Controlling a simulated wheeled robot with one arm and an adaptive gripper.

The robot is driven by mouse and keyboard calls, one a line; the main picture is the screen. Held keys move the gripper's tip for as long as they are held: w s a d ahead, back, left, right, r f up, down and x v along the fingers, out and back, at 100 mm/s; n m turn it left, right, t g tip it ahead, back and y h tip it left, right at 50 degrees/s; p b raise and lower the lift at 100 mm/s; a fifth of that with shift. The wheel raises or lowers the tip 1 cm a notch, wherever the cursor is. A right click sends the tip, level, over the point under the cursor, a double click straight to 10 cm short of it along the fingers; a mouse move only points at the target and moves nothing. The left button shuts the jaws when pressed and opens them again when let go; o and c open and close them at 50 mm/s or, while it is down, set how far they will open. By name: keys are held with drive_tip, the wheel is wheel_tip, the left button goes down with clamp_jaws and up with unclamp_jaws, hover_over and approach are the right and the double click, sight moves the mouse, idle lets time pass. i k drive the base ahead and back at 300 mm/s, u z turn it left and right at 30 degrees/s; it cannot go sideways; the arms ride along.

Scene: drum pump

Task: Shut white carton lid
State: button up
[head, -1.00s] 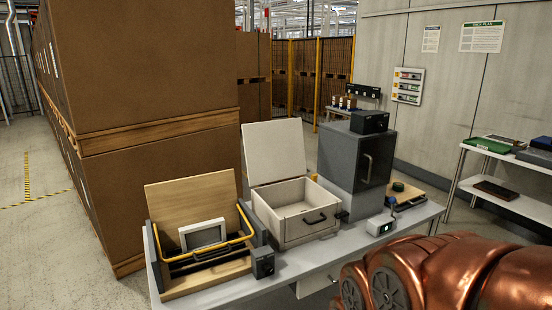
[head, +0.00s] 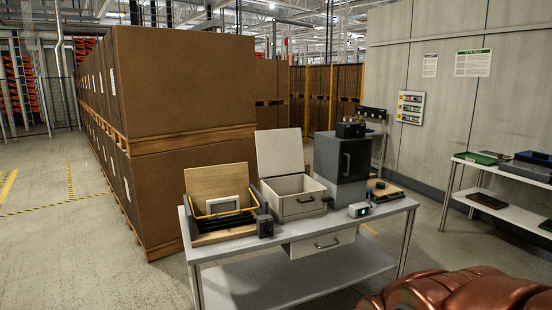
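The white carton (head: 298,208) stands on the grey table in the head view, with a dark handle on its front. Its white lid (head: 279,152) is raised, standing upright at the back of the carton, so the carton is open. My copper-coloured arm shows at the bottom right, well apart from the carton. My gripper is not in view.
The table (head: 236,249) has a lower shelf and a drawer. A wooden box (head: 217,182) with its lid up stands left of the carton, a dark grey cabinet (head: 335,160) right of it. Tall brown cartons (head: 185,90) stand behind left. Floor is clear in front left.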

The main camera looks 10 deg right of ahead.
sight(279, 152)
drive_tip(key=u, duration=1.15)
drive_tip(key=i, duration=6.7)
drive_tip(key=z, duration=4.45)
drive_tip(key=i, duration=0.2)
drive_tip(key=u, duration=0.2)
